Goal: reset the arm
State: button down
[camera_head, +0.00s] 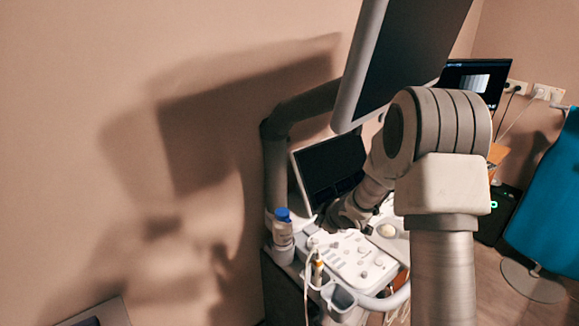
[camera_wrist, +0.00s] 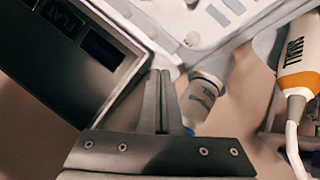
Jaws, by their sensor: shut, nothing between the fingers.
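My gripper (camera_wrist: 159,75) is shut and empty in the wrist view, its two fingers pressed together. In the head view my arm reaches over the ultrasound cart, and the gripper end (camera_head: 350,213) shows dark and small above the control panel, partly hidden by the arm. In the wrist view the fingers lie between a dark screen unit (camera_wrist: 60,65) on the left and a white bottle (camera_wrist: 205,92) on the right. I cannot tell whether the fingers touch either.
The bottle with a blue cap (camera_head: 283,230) stands at the cart's left corner. A control panel (camera_head: 355,262) and small screen (camera_head: 330,168) are close to the gripper. A large monitor (camera_head: 400,55) hangs above. A white-and-orange probe (camera_wrist: 298,55) is at the right of the wrist view.

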jog(key=s+d+r+m+h, duration=0.2)
jog(key=s+r+m, duration=0.1)
jog(key=s+r, duration=0.5)
jog(key=s+d+r+m+h, duration=0.2)
jog(key=s+r+m, duration=0.3)
jog(key=r, duration=0.6)
jog(key=s+a+r+m+g, duration=0.1)
jog(key=s+a+m, duration=0.1)
jog(key=s, duration=1)
jog(key=s+a+r+m+g+y, duration=0.1)
jog(key=s+a+m+g, duration=0.1)
jog(key=s, duration=1)
jog(key=shift+s+a+r+y, duration=0.15)
jog(key=shift+a+r+y, duration=0.15)
jog(key=shift+a+r, duration=0.1)
